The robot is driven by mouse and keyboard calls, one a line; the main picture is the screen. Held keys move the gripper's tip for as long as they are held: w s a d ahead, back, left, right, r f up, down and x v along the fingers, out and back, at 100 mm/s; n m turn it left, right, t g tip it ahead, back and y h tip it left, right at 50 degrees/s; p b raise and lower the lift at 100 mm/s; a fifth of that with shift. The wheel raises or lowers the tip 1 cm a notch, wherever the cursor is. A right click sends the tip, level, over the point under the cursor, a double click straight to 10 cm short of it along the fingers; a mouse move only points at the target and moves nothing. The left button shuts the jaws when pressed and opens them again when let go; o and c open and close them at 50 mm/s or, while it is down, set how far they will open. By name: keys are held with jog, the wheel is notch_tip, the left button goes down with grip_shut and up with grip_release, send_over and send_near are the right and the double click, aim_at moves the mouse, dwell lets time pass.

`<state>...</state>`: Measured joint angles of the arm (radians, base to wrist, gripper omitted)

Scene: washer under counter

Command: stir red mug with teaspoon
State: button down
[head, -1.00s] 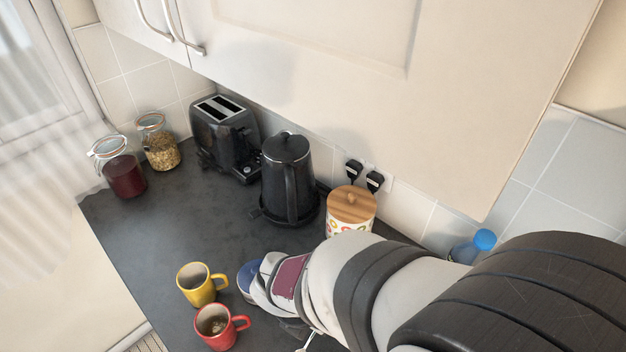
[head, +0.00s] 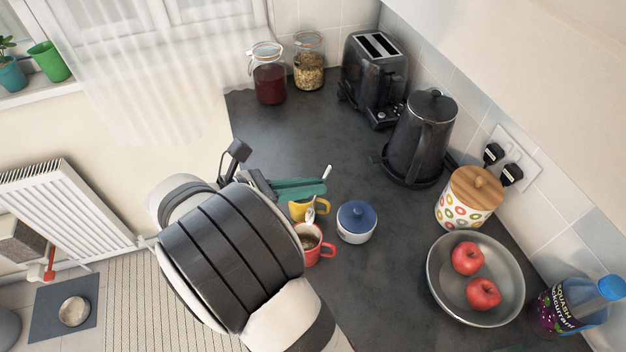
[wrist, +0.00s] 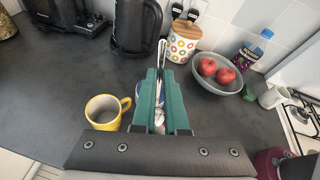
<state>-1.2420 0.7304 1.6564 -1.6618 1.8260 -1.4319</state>
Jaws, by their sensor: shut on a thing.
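The red mug (head: 325,252) stands upright on the dark counter in the head view, partly covered by my arm; I cannot make it out in the wrist view. My gripper (head: 322,187) has green fingers and is shut on the teaspoon (head: 310,215), with its handle end sticking up past the fingers and its bowl below them. In the wrist view the teaspoon (wrist: 162,50) runs between the fingers of my gripper (wrist: 160,76). In the head view the spoon's bowl shows in front of the yellow mug (head: 323,206), just above the red mug; its exact height is unclear.
A blue-lidded white pot (head: 356,222) stands close right of the mugs. A bowl of red apples (head: 435,290), a patterned canister (head: 460,208) and a squash bottle (head: 570,305) stand farther right. The kettle (head: 405,150), toaster (head: 368,80) and jars (head: 270,85) are behind. Counter behind the mugs is clear.

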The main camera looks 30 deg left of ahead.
aim_at(304, 225)
jog(key=shift+s+a+f, duration=0.1)
jog(key=shift+s+f, duration=0.15)
jog(key=shift+f, duration=1.6)
jog(key=shift+s+f, duration=0.2)
jog(key=shift+f, duration=1.7)
jog(key=shift+s+a+f, duration=0.1)
jog(key=shift+s+f, duration=0.15)
jog(key=shift+f, duration=1.6)
jog(key=shift+d, duration=0.1)
